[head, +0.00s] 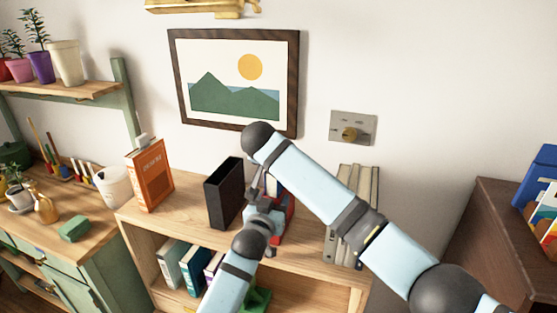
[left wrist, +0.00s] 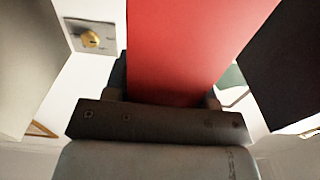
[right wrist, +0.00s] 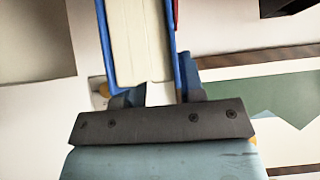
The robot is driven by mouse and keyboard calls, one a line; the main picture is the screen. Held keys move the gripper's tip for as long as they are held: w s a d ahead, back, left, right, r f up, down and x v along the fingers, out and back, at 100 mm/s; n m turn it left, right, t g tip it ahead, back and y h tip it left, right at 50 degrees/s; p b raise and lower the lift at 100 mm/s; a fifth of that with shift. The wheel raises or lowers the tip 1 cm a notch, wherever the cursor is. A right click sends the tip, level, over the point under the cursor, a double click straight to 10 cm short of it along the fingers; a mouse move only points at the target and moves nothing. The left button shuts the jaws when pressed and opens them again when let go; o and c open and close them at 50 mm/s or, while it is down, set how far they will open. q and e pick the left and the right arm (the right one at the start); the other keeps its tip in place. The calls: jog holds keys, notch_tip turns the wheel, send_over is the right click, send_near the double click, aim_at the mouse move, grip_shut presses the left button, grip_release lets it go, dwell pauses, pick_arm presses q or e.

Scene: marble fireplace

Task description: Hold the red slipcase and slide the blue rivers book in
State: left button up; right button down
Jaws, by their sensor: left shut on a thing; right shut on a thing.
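The red slipcase (head: 289,213) stands on the wooden shelf top, partly hidden behind my arms in the head view. My left gripper (head: 265,208) is shut on it; its red face (left wrist: 195,45) fills the middle of the left wrist view between the fingers. My right gripper (right wrist: 155,98) is shut on the blue rivers book, whose blue cover edge (right wrist: 106,45) and cream pages show in the right wrist view. A thin red edge shows beside the book's far end. I cannot tell how far the book is inside the slipcase.
A black slipcase (head: 224,190) stands left of my grippers, with an orange book (head: 150,175) farther left. Several cream books (head: 345,195) stand to the right behind my right arm. A framed picture (head: 233,83) and a wall plate with a knob (head: 353,127) are on the wall.

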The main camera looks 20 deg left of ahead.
pick_arm(q)
jog(key=shift+f, duration=0.1)
pick_arm(e)
jog(key=shift+f, duration=0.8)
jog(key=c, duration=0.7)
grip_release()
jog(key=shift+o, duration=0.3)
jog(key=shift+f, duration=0.15)
jog(key=v, duration=1.2)
pick_arm(q)
jog(key=o, duration=1.1)
jog(key=shift+c, duration=0.2)
